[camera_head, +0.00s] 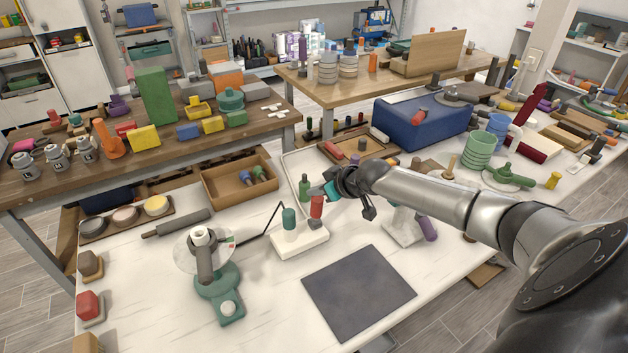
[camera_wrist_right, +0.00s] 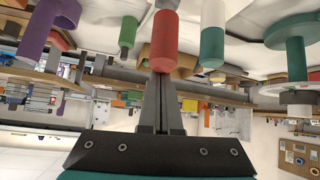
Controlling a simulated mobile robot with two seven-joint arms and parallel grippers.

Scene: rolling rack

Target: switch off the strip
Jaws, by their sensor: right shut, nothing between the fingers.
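A low white block (camera_head: 302,241) lies near the middle of the near table in the head view. A teal cylinder (camera_head: 290,219) stands on it, with a small grey piece (camera_head: 315,223) at its right end. I cannot tell for sure that this block is the strip. A red cylinder (camera_head: 317,205) shows just above the grey piece. My right gripper (camera_head: 338,185) is above and behind the block's right end. In the right wrist view its fingers (camera_wrist_right: 164,78) are shut and empty, with their tips by the end of the red cylinder (camera_wrist_right: 164,40). My left gripper is out of view.
A dark square mat (camera_head: 358,291) lies in front. A green-based device with a clear disc (camera_head: 219,291) stands left of the block. A green bottle-like piece (camera_head: 304,188) stands close behind. A blue box (camera_head: 421,125) and a brown tray (camera_head: 240,181) stand farther back.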

